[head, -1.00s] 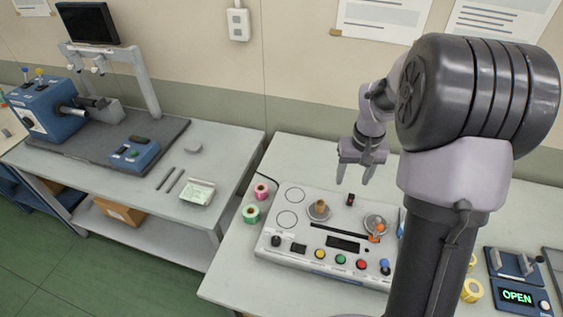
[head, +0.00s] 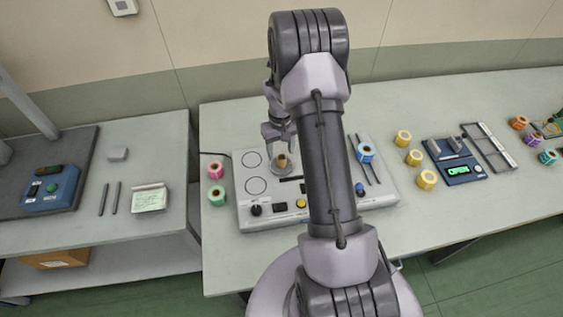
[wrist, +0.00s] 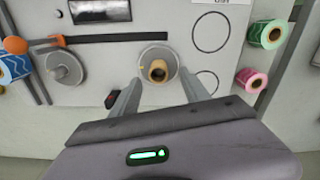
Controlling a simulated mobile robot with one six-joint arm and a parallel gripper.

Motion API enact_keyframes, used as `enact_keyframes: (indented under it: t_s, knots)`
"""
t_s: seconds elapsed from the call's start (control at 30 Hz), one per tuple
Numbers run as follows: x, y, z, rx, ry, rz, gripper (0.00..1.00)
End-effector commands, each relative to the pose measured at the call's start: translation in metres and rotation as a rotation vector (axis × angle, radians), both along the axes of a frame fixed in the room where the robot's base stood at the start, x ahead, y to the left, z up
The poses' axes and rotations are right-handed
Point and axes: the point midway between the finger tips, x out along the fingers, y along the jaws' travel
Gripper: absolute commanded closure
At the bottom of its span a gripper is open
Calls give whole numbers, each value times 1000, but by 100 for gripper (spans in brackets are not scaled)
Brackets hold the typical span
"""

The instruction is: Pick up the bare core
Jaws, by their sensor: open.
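The bare core (head: 282,160) is a small brown tube standing upright on a round grey spindle plate (head: 274,168) of the rewinder panel. In the wrist view the core (wrist: 157,71) sits on its plate (wrist: 147,58), between and just beyond my fingertips. My gripper (head: 279,140) is open and empty, above and behind the core in the head view. In the wrist view its two fingers (wrist: 160,88) spread on either side of the core's near side, and no contact shows. The second spindle plate (wrist: 65,70) is empty in the wrist view; my arm hides it in the head view.
The rewinder panel (head: 246,218) carries knobs and buttons. Pink (head: 215,169) and green (head: 216,194) rolls stand left of it. A device reading OPEN (head: 459,170) lies further right.

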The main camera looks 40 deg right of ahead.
Motion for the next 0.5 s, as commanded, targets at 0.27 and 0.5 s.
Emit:
enact_keyframes:
  t_s: [0.27, 0.5]
  knots:
    - [-2, -4, -46, 0, 2, 1, 46]
    - [-2, -4, -45, 0, 1, 1, 64]
